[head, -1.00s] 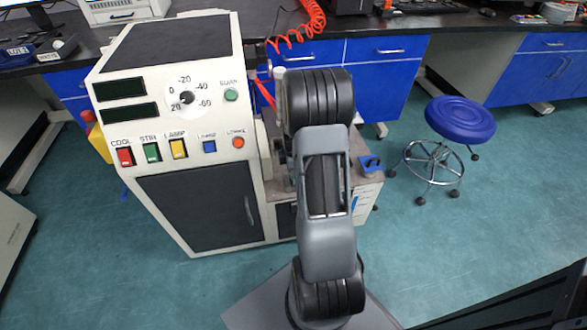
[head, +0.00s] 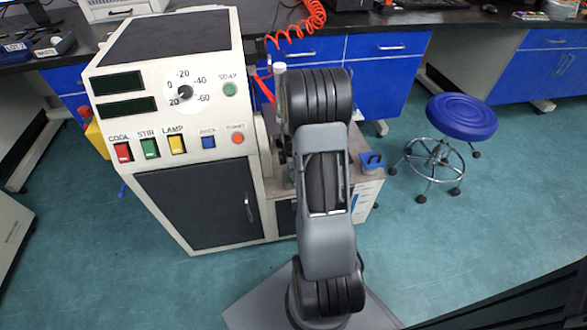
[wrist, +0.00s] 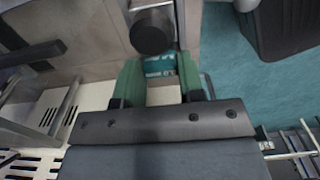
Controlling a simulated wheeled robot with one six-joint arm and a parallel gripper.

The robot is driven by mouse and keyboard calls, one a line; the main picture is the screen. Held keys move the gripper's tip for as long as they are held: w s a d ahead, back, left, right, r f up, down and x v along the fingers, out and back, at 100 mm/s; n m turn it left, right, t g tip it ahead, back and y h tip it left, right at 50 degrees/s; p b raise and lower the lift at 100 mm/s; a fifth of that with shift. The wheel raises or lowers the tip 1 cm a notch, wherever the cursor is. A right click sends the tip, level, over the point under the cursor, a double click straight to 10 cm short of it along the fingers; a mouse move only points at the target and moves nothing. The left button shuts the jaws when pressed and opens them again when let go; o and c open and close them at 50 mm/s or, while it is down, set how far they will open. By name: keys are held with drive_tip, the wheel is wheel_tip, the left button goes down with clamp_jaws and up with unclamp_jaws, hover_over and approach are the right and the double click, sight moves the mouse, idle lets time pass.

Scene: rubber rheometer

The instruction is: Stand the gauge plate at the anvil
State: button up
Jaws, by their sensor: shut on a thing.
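In the wrist view my gripper (wrist: 160,82) has two green fingers, with a small teal plate with white lettering (wrist: 160,64) between their tips. I take this for the gauge plate, and the gripper is shut on it. A dark round-ended cylinder (wrist: 152,32) on a metal block sits just beyond the plate; it may be the anvil. I cannot tell whether plate and cylinder touch. In the head view my arm hides the gripper, the plate and most of the work area.
The cream machine (head: 185,110) with its buttons and dial stands left of my arm. A small blue-topped item (head: 372,160) sits on its low deck at the right. A blue stool (head: 461,117) stands farther right. Slotted white panels (wrist: 95,95) lie below the gripper.

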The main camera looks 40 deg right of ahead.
drive_tip(key=o, duration=0.9)
drive_tip(key=shift+c, duration=0.2)
drive_tip(key=shift+r, duration=0.1)
wheel_tip(320, 180, up, 14)
drive_tip(key=p, duration=0.4)
drive_tip(key=shift+p, duration=0.3)
drive_tip(key=s+a+r+m+t+p, duration=0.1)
drive_tip(key=s+a+r+m+p, duration=0.3)
drive_tip(key=a+r+p, duration=0.3)
drive_tip(key=s+a+r+m+t+p, duration=0.1)
drive_tip(key=s+a+r+m+p, duration=0.3)
drive_tip(key=r, duration=1.2)
drive_tip(key=s+a+r+m+t+p, duration=0.1)
drive_tip(key=s+a+r+m+p, duration=0.3)
drive_tip(key=a+r+p, duration=0.6)
wheel_tip(320, 180, up, 2)
drive_tip(key=p, duration=0.3)
drive_tip(key=shift+r+m+t, duration=0.25)
drive_tip(key=shift+m+t, duration=0.05)
drive_tip(key=shift+m, duration=0.1)
